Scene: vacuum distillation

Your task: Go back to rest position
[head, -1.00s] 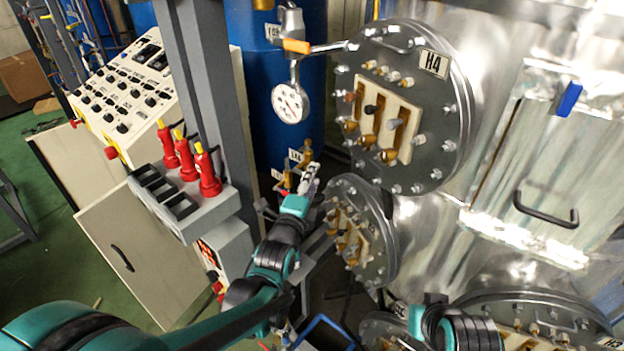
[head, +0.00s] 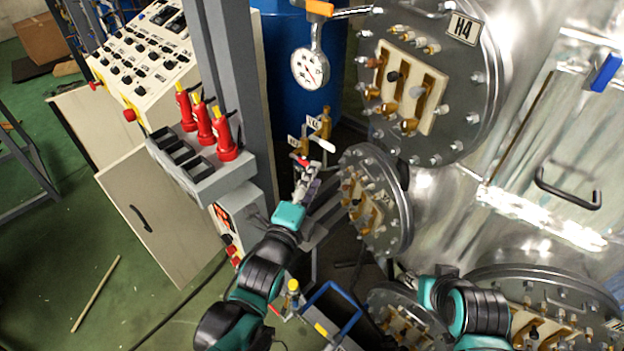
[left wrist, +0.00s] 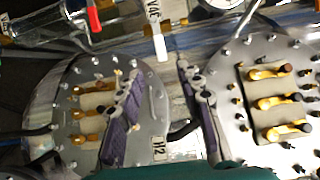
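My left gripper (head: 306,182) is in the middle of the head view, just below small valves beside the steel vessel. In the left wrist view its two purple-grey fingers (left wrist: 160,75) stand apart with nothing between them. A valve with a white handle (head: 322,141) and one with a red handle (head: 300,161) are close beyond the fingertips. They also show in the left wrist view, as a white handle (left wrist: 160,47) and a red handle (left wrist: 94,20). My right arm is at the bottom right of the head view; its gripper is not visible.
Round bolted flanges of the vessel (head: 440,75) lie close right of my left arm. A pressure gauge (head: 310,68) hangs above. A grey post and red-handled holder (head: 215,180) stand left, with a control console (head: 145,60). Green floor (head: 60,270) is open at lower left.

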